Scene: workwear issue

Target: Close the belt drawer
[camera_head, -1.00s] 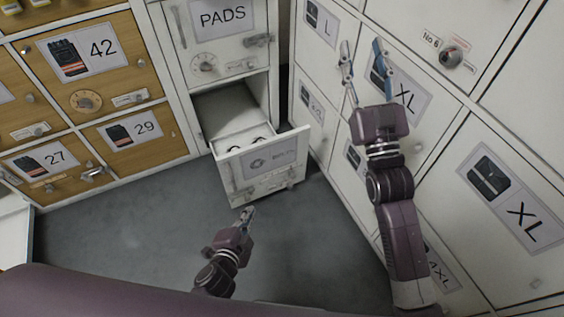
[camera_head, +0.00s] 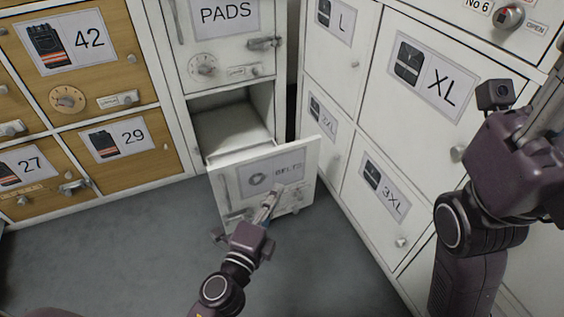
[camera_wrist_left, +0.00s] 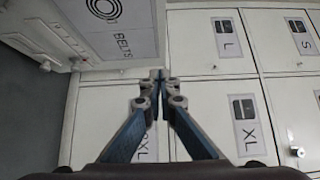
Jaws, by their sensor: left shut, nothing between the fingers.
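The belt drawer (camera_head: 233,180) stands pulled out of the white cabinet under the PADS door, with its front panel tilted in the head view. Its BELTS label also shows on the panel in the left wrist view (camera_wrist_left: 128,38). My left gripper (camera_head: 272,203) is shut and empty, its fingertips in front of the panel's lower half.
White lockers marked L, XL and 3XL (camera_head: 385,190) stand close on the right. Wooden lockers (camera_head: 130,165) with numbers stand on the left. The PADS door (camera_head: 228,50) above the drawer is shut. Grey floor (camera_head: 120,250) is clear at lower left.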

